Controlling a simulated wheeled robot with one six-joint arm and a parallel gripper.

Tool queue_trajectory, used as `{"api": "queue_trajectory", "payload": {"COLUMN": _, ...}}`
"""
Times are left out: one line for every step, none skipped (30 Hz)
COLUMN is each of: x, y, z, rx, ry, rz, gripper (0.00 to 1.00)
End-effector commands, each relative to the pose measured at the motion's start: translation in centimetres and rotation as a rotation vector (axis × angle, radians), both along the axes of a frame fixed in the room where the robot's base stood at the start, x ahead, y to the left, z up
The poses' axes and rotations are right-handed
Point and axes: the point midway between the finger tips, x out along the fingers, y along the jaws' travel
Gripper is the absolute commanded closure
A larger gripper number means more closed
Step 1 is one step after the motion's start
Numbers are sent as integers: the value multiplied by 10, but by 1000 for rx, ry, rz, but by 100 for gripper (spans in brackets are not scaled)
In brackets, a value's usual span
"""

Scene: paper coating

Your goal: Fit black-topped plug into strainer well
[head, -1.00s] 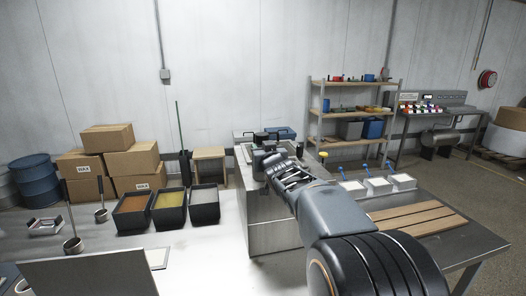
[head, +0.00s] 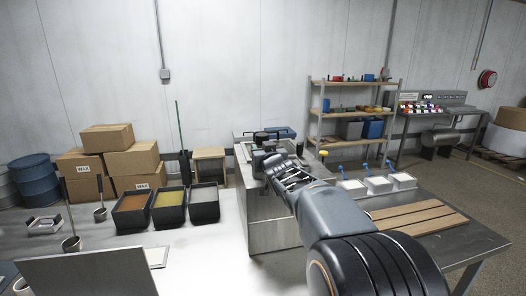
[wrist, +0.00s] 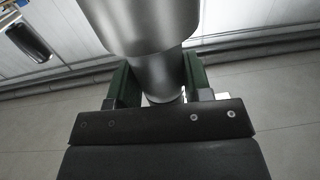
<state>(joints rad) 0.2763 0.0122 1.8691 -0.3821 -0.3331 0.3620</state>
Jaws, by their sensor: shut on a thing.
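My gripper (wrist: 153,90) is shut on a grey metal cylinder, taken to be the plug (wrist: 140,25), with one green finger on each side of its narrower part. The wider part fills the top of the wrist view, and its top end is out of that view. In the head view my gripper (head: 268,164) is over the steel cabinet (head: 275,235), with a dark-topped shape (head: 260,138) just beyond it, likely the plug's top. The strainer well cannot be made out, and my arm covers part of the cabinet top. Whether the plug touches anything cannot be told.
Several dark bins (head: 168,208) and ladles (head: 71,243) stand on the white table at left. A blue tray (head: 284,132) lies behind the cabinet top. White trays with blue handles (head: 378,185) and wooden slats (head: 420,216) lie on the right bench. A shelf (head: 355,112) stands behind.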

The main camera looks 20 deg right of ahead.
Motion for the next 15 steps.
{"api": "queue_trajectory", "payload": {"x": 0, "y": 0, "z": -3, "rx": 0, "ry": 0, "rz": 0, "gripper": 83}}
{"api": "queue_trajectory", "payload": {"x": 0, "y": 0, "z": -4, "rx": 0, "ry": 0, "rz": 0, "gripper": 83}}
{"api": "queue_trajectory", "payload": {"x": 0, "y": 0, "z": -5, "rx": 0, "ry": 0, "rz": 0, "gripper": 83}}
{"api": "queue_trajectory", "payload": {"x": 0, "y": 0, "z": -5, "rx": 0, "ry": 0, "rz": 0, "gripper": 83}}
{"api": "queue_trajectory", "payload": {"x": 0, "y": 0, "z": -6, "rx": 0, "ry": 0, "rz": 0, "gripper": 83}}
{"api": "queue_trajectory", "payload": {"x": 0, "y": 0, "z": -7, "rx": 0, "ry": 0, "rz": 0, "gripper": 83}}
{"api": "queue_trajectory", "payload": {"x": 0, "y": 0, "z": -8, "rx": 0, "ry": 0, "rz": 0, "gripper": 83}}
{"api": "queue_trajectory", "payload": {"x": 0, "y": 0, "z": -9, "rx": 0, "ry": 0, "rz": 0, "gripper": 83}}
{"api": "queue_trajectory", "payload": {"x": 0, "y": 0, "z": -10, "rx": 0, "ry": 0, "rz": 0, "gripper": 83}}
{"api": "queue_trajectory", "payload": {"x": 0, "y": 0, "z": -10, "rx": 0, "ry": 0, "rz": 0, "gripper": 83}}
{"api": "queue_trajectory", "payload": {"x": 0, "y": 0, "z": -11, "rx": 0, "ry": 0, "rz": 0, "gripper": 83}}
{"api": "queue_trajectory", "payload": {"x": 0, "y": 0, "z": -12, "rx": 0, "ry": 0, "rz": 0, "gripper": 83}}
{"api": "queue_trajectory", "payload": {"x": 0, "y": 0, "z": -13, "rx": 0, "ry": 0, "rz": 0, "gripper": 83}}
{"api": "queue_trajectory", "payload": {"x": 0, "y": 0, "z": -14, "rx": 0, "ry": 0, "rz": 0, "gripper": 83}}
{"api": "queue_trajectory", "payload": {"x": 0, "y": 0, "z": -15, "rx": 0, "ry": 0, "rz": 0, "gripper": 83}}
